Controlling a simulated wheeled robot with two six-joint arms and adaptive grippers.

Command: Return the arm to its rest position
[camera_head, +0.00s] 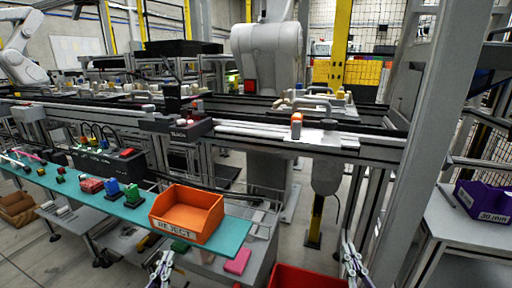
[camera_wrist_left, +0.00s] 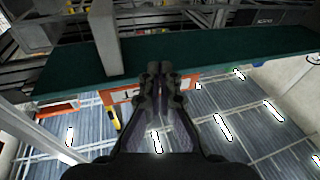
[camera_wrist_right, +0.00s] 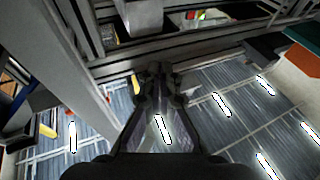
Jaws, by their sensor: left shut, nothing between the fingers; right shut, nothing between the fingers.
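My left gripper (camera_head: 160,268) is at the bottom of the head view, in front of and below the front edge of the teal shelf (camera_head: 136,205). In the left wrist view its fingers (camera_wrist_left: 161,72) are shut with nothing between them. My right gripper (camera_head: 354,262) is at the bottom right of the head view, beside the red bin. In the right wrist view its fingers (camera_wrist_right: 159,74) are shut and empty, with floor and frame rails beyond them.
An orange REJECT bin (camera_head: 186,211) stands on the teal shelf near my left gripper. A red bin (camera_head: 306,277) lies low between the grippers. A grey post (camera_head: 432,130) rises right of my right gripper. A purple bin (camera_head: 483,201) sits on the right table.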

